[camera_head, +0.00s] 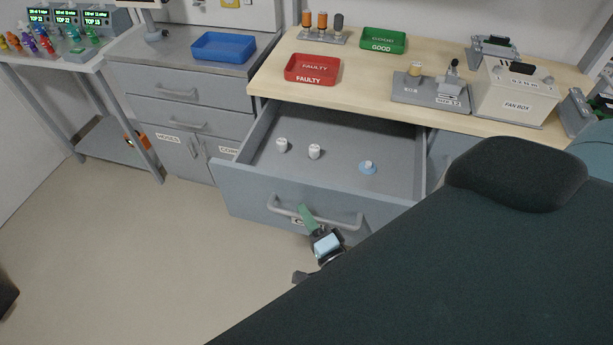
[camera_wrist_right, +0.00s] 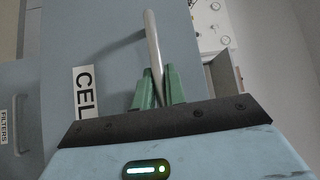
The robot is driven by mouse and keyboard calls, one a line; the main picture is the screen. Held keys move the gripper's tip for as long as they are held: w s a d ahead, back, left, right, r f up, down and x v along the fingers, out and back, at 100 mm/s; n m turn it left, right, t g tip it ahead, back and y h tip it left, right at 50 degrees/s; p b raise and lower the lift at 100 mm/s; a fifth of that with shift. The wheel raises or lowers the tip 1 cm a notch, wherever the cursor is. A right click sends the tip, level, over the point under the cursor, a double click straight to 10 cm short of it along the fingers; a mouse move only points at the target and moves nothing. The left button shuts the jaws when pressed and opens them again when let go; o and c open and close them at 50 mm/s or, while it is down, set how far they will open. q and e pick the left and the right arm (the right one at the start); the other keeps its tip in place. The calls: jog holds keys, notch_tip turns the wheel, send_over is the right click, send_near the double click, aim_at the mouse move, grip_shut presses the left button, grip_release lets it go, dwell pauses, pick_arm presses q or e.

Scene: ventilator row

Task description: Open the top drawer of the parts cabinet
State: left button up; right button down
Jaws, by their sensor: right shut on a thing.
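The top drawer (camera_head: 265,192) of the parts cabinet stands pulled well out below the wooden worktop. In the right wrist view the label (camera_wrist_right: 84,92) reads "CEL". My right gripper (camera_head: 306,216) is at the handle, left of its middle. In the wrist view its green fingers (camera_wrist_right: 157,84) are shut on the handle bar (camera_wrist_right: 153,45). My left gripper is not in view.
On the worktop (camera_head: 330,66) are a red FAULTY tray (camera_head: 312,69), a green GOOD tray (camera_head: 383,40), a grey fixture (camera_head: 430,92) and a fan box (camera_head: 513,92). A grey cabinet (camera_head: 180,105) with a blue tray (camera_head: 223,47) stands left. The floor (camera_head: 170,240) before the drawer is clear.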

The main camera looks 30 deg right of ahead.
jog(key=c, duration=1.5)
grip_release()
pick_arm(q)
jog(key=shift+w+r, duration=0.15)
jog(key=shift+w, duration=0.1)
pick_arm(e)
jog(key=shift+o, duration=0.2)
